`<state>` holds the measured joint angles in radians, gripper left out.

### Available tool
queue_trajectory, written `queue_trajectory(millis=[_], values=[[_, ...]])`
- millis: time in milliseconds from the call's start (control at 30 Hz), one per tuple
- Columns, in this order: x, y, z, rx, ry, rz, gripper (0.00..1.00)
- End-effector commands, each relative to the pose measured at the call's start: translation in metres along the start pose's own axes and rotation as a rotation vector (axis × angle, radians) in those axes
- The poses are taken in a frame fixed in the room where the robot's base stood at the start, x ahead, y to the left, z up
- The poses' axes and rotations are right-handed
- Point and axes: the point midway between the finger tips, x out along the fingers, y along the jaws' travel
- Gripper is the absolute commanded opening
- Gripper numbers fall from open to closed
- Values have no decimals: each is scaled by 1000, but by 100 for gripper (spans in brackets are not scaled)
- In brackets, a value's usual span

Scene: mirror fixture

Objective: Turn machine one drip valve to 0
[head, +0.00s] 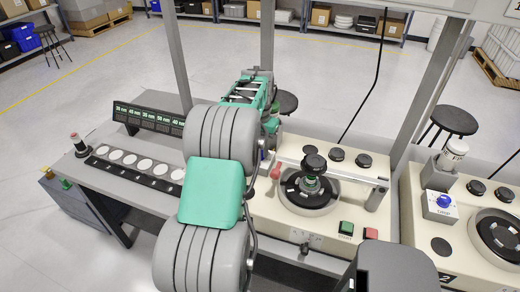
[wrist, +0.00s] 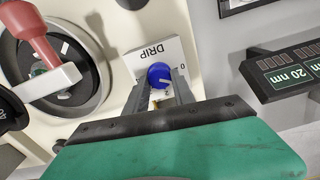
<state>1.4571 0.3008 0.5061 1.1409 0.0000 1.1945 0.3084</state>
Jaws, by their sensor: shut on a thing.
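In the wrist view, the blue drip valve knob (wrist: 159,75) sits on a pale block labelled DRIP (wrist: 150,55). My gripper (wrist: 161,88) is shut on the knob, with one finger on each side. In the head view, my arm hides the knob and my fingertips. Machine one (head: 290,228) is the cream unit to the right of my arm.
A polishing wheel in a round bowl (head: 310,192) stands close by, under a metal arm; a red handle (wrist: 28,30) is beside it in the wrist view. A display rack (head: 150,118) is to the left. Machine two (head: 440,225) is to the right. Upright posts flank the bench.

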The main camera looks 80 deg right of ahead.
Motion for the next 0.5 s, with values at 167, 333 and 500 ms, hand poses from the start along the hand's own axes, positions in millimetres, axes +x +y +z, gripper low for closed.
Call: queue_trajectory(millis=[167, 333, 500], values=[[-1, -1, -1, -163, 4, -1, 0], [-1, -2, -1, -308, 4, -1, 0], [-2, -2, -1, -425, 5, -1, 0]])
